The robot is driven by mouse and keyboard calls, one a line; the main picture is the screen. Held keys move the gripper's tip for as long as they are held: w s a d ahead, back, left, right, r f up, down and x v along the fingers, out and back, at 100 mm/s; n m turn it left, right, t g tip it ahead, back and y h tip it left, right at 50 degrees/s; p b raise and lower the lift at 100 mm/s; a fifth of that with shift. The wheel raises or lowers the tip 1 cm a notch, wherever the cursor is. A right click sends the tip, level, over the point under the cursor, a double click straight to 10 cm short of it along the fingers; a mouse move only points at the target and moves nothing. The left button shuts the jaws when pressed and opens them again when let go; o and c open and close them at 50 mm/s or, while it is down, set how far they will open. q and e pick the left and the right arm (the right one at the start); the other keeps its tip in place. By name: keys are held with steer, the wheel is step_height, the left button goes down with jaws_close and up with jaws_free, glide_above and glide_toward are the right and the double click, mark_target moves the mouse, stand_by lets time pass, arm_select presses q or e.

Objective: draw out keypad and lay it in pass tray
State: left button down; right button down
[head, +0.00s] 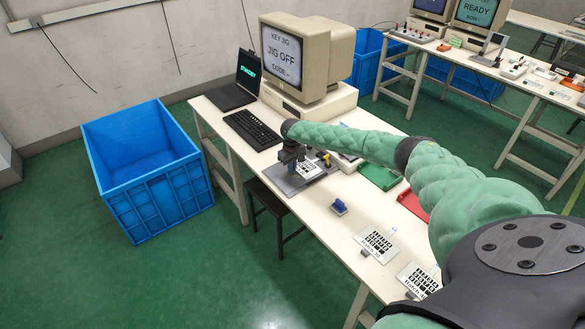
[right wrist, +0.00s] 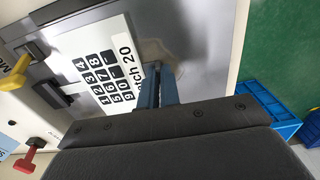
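A white keypad film (head: 308,170) with black keys and the label "Batch 20" lies on a grey metal jig plate (head: 284,183); the film also shows in the right wrist view (right wrist: 88,45). My right gripper (head: 291,165) points down at the film's label end. In the right wrist view its blue fingers (right wrist: 158,70) are close together at that edge and hide part of the label. They look shut on the film's edge, but the exact contact is hidden. A green tray (head: 380,177) and a red tray (head: 408,203) lie partly behind my arm; no pass marking is readable. My left gripper is out of view.
The jig has a yellow lever (right wrist: 14,76) and a red knob (right wrist: 28,160). A monitor reading "JIG OFF" (head: 283,55), a keyboard (head: 252,129) and a laptop stand behind. A blue stamp (head: 339,206) and two more keypads (head: 376,243) lie towards the front. A blue crate (head: 155,205) stands left.

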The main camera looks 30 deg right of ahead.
mark_target(280, 180)
steer(key=shift+s+a+p, duration=0.1)
steer(key=shift+a+p, duration=0.45)
steer(key=shift+a, duration=0.6)
steer(key=shift+r, duration=0.1)
steer(key=shift+s+a+r+p, duration=0.1)
steer(key=shift+a+r+p, duration=0.65)
steer(key=shift+a+p, duration=0.3)
steer(key=shift+s+a+r+p, duration=0.1)
steer(key=shift+a+r+p, duration=0.6)
steer(key=shift+a+p, duration=0.25)
steer(key=shift+f, duration=0.25)
steer(key=shift+f+b, duration=0.7)
steer(key=shift+f, duration=0.5)
steer(key=c, duration=1.5)
jaws_free()
steer(key=shift+c, duration=0.2)
